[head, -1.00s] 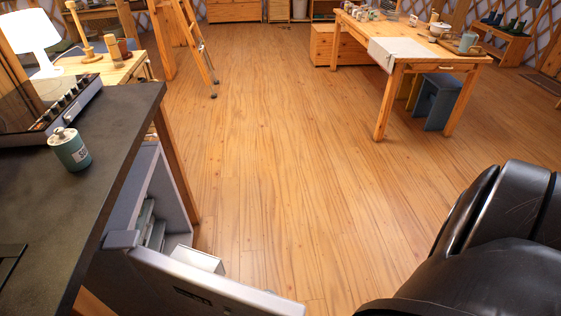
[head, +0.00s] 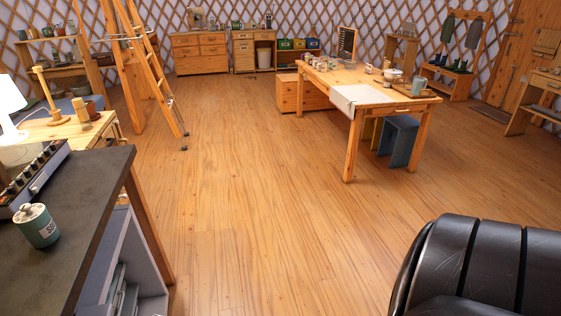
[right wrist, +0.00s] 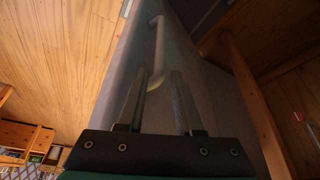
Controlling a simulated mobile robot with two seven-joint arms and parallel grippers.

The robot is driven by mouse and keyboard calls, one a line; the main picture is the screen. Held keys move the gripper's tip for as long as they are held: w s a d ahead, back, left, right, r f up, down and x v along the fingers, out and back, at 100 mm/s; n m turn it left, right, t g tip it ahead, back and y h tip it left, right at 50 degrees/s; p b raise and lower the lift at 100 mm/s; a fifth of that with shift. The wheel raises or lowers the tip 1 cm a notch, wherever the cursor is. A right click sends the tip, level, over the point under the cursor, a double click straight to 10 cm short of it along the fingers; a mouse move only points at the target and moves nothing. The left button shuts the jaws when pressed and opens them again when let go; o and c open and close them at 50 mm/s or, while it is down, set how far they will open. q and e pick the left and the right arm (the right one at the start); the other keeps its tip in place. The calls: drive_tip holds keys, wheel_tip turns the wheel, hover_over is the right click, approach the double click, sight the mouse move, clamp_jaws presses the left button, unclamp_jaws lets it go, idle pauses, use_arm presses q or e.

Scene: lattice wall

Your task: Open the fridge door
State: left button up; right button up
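The fridge (head: 148,262) stands under the dark counter at the lower left of the head view. Its front is uncovered and inner shelves show; its door is outside the head view. In the right wrist view a grey panel, seemingly the fridge door (right wrist: 190,58), fills the middle and carries a pale bar handle (right wrist: 159,48). My right gripper (right wrist: 157,85) points at it with its two fingers apart and nothing clamped. The handle's lower end shows between the fingertips; I cannot tell whether they touch it. My left gripper is not in view.
The dark counter (head: 85,215) holds a teal canister (head: 37,228) and a stove unit (head: 35,175). A black leather chair (head: 470,265) stands at the lower right. Wooden floor between them is clear. A work table (head: 365,95) and a ladder (head: 150,65) stand farther back.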

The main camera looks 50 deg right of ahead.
drive_tip(key=p+v, duration=0.4)
drive_tip(key=v, duration=0.4)
drive_tip(key=shift+r, duration=0.45)
drive_tip(key=shift+a, duration=0.1)
drive_tip(key=s+d+f+n+g+b, duration=0.2)
drive_tip(key=s+f+b, duration=0.4)
drive_tip(key=s+f, duration=0.5)
wheel_tip(320, 180, down, 4)
drive_tip(key=n+g, duration=0.1)
drive_tip(key=n, duration=0.1)
drive_tip(key=shift+s+d+n+g+y, duration=0.25)
drive_tip(key=shift+s+n+g+y, duration=0.05)
drive_tip(key=shift+s+n+y, duration=0.1)
